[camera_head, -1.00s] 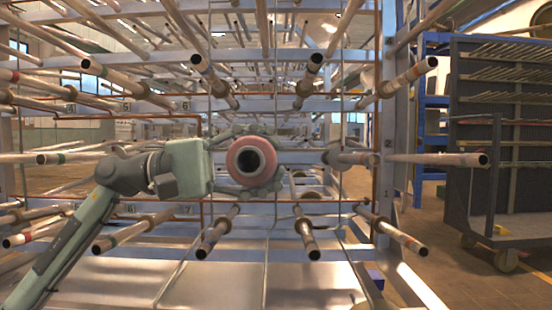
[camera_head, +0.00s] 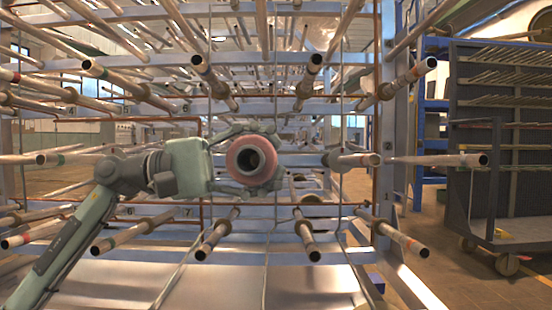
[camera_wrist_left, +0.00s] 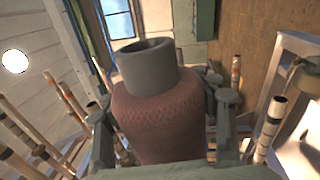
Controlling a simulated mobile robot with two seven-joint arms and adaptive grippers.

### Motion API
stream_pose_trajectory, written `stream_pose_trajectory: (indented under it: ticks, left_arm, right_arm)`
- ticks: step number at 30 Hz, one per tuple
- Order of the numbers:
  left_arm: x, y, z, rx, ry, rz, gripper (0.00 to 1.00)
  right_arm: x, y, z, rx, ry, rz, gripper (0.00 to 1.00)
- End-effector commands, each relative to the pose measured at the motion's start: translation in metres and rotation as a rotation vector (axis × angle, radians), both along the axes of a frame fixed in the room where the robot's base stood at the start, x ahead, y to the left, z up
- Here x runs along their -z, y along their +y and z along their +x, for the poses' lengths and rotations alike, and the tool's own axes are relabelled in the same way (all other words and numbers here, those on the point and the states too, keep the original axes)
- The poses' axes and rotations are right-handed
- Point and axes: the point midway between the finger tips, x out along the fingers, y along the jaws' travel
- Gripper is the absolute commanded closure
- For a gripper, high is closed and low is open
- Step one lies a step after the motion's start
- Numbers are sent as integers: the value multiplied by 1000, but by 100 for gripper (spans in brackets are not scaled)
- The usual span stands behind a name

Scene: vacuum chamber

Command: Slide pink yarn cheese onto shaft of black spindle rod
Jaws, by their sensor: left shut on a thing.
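The pink yarn cheese (camera_head: 235,168) is in the middle of the head view, its grey hollow tube facing the camera. My left gripper (camera_head: 270,160) comes from the left, with its fingers closed around the cheese's sides. In the left wrist view the cheese (camera_wrist_left: 160,125) sits between the two fingers (camera_wrist_left: 165,108), and its grey tube (camera_wrist_left: 148,67) sticks out beyond them. The cheese is held in the air in front of the rack. Several rods have dark ends, and I cannot tell which is the black spindle rod; one rod (camera_head: 350,160) lies just right of the gripper. My right gripper is not visible.
The metal creel rack (camera_head: 383,120) fills the view, with several rods pointing towards the camera above, below and beside the cheese. A grey trolley (camera_head: 500,130) stands at the right, in front of a blue frame (camera_head: 432,100). Floor is open at lower right.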

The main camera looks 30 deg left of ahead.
Motion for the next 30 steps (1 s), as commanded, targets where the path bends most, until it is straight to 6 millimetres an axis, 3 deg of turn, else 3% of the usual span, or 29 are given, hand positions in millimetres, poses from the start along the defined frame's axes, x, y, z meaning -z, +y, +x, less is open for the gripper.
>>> stream_pose_trajectory:
  ticks: [11,30]
  left_arm:
    - [-1,2,2,-1,-1,-2,85]
    - [1,15,23,-1,-1,-2,85]
  right_arm:
    - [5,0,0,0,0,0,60]
    - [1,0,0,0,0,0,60]
